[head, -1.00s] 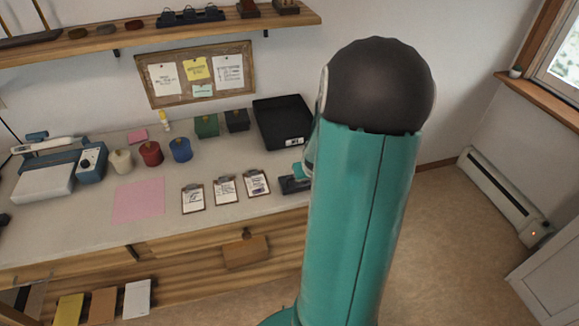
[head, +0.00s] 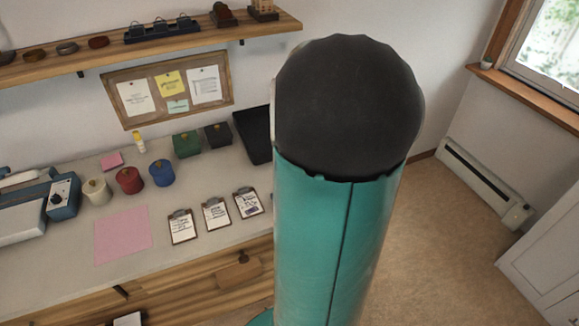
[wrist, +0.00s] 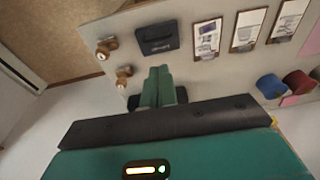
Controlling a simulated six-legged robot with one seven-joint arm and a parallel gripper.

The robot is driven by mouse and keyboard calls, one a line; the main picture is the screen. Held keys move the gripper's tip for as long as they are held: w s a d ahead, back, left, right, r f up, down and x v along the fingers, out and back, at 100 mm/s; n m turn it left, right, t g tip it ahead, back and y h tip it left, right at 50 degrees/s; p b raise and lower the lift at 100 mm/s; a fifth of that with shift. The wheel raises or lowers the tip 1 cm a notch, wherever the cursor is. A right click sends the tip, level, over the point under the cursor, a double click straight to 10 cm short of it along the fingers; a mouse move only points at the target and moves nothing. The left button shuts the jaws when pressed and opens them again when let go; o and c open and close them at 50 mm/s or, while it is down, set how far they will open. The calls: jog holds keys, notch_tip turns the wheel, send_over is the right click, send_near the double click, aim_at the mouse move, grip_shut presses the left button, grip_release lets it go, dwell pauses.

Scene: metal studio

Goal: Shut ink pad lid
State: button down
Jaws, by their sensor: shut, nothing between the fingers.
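The ink pad (wrist: 158,38) is a dark blue-grey, flat box on the pale counter, near its edge, in the upper middle of the wrist view. It looks like one flat block; I cannot tell whether its lid is fully down. My gripper (wrist: 159,72) shows as two green fingers held together, with nothing between them. The fingertips point toward the ink pad and appear a little apart from it in the picture. In the head view my arm hides both the ink pad and the gripper.
Two wooden-handled stamps (wrist: 105,48) stand left of the ink pad in the wrist view. Clipboards (head: 215,214) lie beside it on the counter. A black tray (head: 254,135) is at the back, partly behind my arm. Colored pots (head: 129,180) and a pink sheet (head: 122,234) are farther left.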

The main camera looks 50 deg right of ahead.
jog(key=f, duration=1.2)
jog(key=shift+w+d, duration=0.35)
jog(key=shift+w, duration=0.05)
jog(key=shift+w+f, duration=0.15)
jog(key=shift+f, duration=0.05)
jog(key=shift+f, duration=0.1)
jog(key=shift+s+a+f, duration=0.25)
jog(key=shift+s+f, duration=0.15)
jog(key=shift+f, duration=0.2)
jog(key=shift+r, duration=0.1)
